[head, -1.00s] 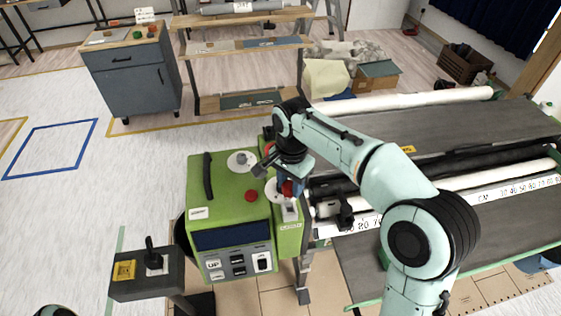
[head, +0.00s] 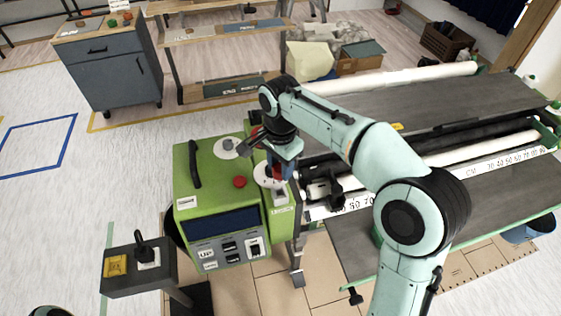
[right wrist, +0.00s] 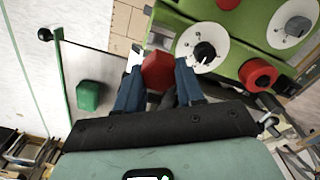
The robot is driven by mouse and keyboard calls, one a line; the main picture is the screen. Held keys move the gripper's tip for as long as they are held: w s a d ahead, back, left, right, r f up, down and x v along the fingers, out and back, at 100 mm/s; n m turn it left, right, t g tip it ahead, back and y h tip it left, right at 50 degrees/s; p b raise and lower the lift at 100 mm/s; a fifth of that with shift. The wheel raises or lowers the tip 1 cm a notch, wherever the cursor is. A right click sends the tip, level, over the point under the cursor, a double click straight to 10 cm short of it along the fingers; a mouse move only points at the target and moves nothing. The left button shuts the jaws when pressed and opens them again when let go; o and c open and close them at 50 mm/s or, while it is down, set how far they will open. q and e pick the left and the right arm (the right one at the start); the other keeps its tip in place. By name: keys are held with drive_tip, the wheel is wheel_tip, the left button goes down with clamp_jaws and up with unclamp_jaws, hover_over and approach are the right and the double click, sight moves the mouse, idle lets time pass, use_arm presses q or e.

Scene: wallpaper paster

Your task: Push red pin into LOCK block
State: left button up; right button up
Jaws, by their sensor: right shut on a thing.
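The red pin (head: 277,171) is at the right side of the green machine, below my right gripper (head: 273,165). In the right wrist view the red pin (right wrist: 158,72) shows as a red block between the two blue fingers of my right gripper (right wrist: 160,82), which is shut on it. The small pale LOCK block (head: 279,193) sits just below the pin in the head view, on the machine's right part. I cannot tell how deep the pin sits in the block. My left gripper is not in view.
The green machine (head: 213,172) has white dials, a red button (head: 240,182) and a front panel. A joystick box (head: 138,268) stands at the lower left. A long grey table with rollers (head: 440,110) extends to the right. Pale floor is free at the left.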

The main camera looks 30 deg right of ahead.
sight(280, 181)
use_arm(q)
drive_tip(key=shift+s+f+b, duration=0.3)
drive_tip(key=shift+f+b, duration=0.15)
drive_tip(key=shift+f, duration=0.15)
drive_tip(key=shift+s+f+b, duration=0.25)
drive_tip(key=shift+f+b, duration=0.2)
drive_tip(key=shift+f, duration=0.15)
use_arm(e)
drive_tip(key=shift+f, duration=1.85)
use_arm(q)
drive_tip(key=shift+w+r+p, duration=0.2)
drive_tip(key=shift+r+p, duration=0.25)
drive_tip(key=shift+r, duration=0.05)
use_arm(e)
drive_tip(key=shift+w, duration=0.1)
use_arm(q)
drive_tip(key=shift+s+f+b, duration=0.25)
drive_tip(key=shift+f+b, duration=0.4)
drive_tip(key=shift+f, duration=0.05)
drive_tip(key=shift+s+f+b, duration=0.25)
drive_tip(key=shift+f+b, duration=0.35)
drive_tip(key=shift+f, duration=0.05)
use_arm(e)
drive_tip(key=shift+f, duration=2.2)
drive_tip(key=o, duration=1.1)
drive_tip(key=shift+r, duration=0.1)
